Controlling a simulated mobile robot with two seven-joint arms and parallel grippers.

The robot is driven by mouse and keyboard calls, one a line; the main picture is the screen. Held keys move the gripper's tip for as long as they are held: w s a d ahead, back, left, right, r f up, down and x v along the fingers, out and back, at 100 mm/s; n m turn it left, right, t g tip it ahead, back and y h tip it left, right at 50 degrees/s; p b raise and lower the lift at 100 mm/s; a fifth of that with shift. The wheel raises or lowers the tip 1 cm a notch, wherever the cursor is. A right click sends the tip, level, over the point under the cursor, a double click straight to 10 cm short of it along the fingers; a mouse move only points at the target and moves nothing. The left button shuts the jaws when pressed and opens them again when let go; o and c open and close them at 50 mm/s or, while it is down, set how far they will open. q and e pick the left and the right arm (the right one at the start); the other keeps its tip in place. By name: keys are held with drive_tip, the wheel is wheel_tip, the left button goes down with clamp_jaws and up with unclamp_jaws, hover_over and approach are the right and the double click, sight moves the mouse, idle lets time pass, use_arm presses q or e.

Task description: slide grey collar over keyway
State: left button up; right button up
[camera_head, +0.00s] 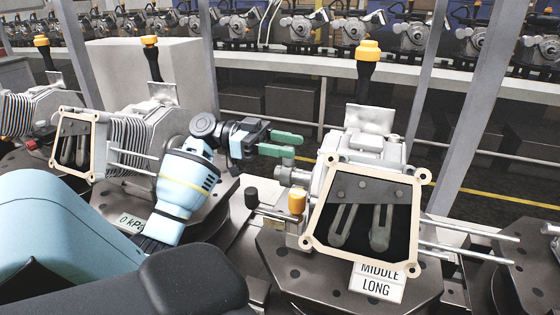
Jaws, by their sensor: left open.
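My left gripper (283,145) has two green fingers, apart and empty. It is in the air just left of the upper part of the nearer grey machine (378,147). That machine has a cream-framed dark window (309,238) on its front, with two grey elongated slotted pieces (381,228) inside. A small grey cylindrical fitting (292,176) sticks out of the machine's left side, below the fingers. I cannot tell for sure which part is the grey collar or the keyway. My right gripper is not in view.
Metal rods (475,237) stick out rightward. A similar machine (150,125) stands left, partly behind my arm.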

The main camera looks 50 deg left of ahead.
use_arm(q)
drive_tip(key=s+d+r+b, duration=0.1)
drive_tip(key=s+d, duration=0.8)
drive_tip(key=shift+s, duration=0.3)
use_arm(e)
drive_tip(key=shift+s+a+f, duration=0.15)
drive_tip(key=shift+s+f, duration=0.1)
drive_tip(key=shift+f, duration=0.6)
use_arm(q)
drive_tip(key=shift+r, duration=0.1)
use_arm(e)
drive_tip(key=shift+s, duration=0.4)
